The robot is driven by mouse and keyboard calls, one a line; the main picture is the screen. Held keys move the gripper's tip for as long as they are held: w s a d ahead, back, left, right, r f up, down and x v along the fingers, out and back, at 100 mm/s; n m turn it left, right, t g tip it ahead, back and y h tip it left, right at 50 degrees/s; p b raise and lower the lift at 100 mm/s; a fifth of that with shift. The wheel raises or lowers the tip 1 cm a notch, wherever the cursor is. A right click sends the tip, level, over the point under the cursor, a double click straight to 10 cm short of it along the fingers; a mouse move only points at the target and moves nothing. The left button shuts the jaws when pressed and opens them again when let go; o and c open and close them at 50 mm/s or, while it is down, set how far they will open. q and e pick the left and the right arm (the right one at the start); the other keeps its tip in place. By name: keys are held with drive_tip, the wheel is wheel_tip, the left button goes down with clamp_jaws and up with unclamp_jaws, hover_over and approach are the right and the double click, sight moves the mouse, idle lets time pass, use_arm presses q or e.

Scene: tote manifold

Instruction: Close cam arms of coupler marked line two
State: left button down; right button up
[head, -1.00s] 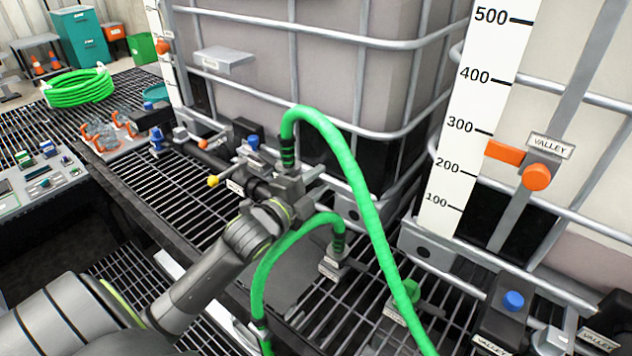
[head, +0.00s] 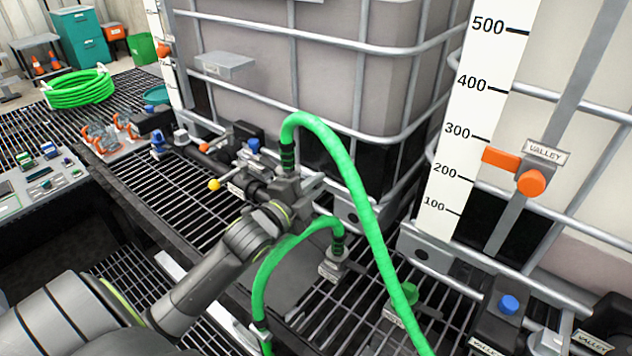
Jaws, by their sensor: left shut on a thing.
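A green hose (head: 352,185) arches up and ends at left in a black ribbed end (head: 288,158) above a dark valve fitting (head: 250,180). My left gripper (head: 304,186) is at the foot of that end, shut on what looks like the coupler there. The gripper hides the coupler, so I cannot tell which part it grips or how its cam arms stand. A second green hose (head: 262,285) ends in a ribbed end (head: 338,236) at a grey fitting (head: 333,265) on the grating. I cannot read a line two mark. My right gripper is not in view.
Caged tanks (head: 330,75) stand behind, the right one with a level scale (head: 463,130) and an orange valve handle (head: 531,183). A yellow knob (head: 214,184) and blue cap (head: 253,146) are close to the gripper. A control panel (head: 42,180) is at left.

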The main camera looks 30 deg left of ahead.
sight(304, 170)
use_arm(q)
drive_tip(key=n+p, duration=0.2)
drive_tip(key=a+r+n+p, duration=0.1)
drive_tip(key=n+p, duration=0.1)
drive_tip(key=r+n+p, duration=0.1)
drive_tip(key=n+p, duration=0.1)
drive_tip(key=shift+a+r+p, duration=0.2)
drive_tip(key=shift+p, duration=0.15)
drive_tip(key=n+p, duration=0.1)
drive_tip(key=a+n+p, duration=0.1)
drive_tip(key=n, duration=0.1)
drive_tip(key=shift+r, duration=0.2)
drive_tip(key=shift+w+a+n+p, duration=0.1)
drive_tip(key=shift+a+n+p, duration=0.15)
drive_tip(key=shift+n+p, duration=0.45)
drive_tip(key=c, duration=1.5)
unclamp_jaws()
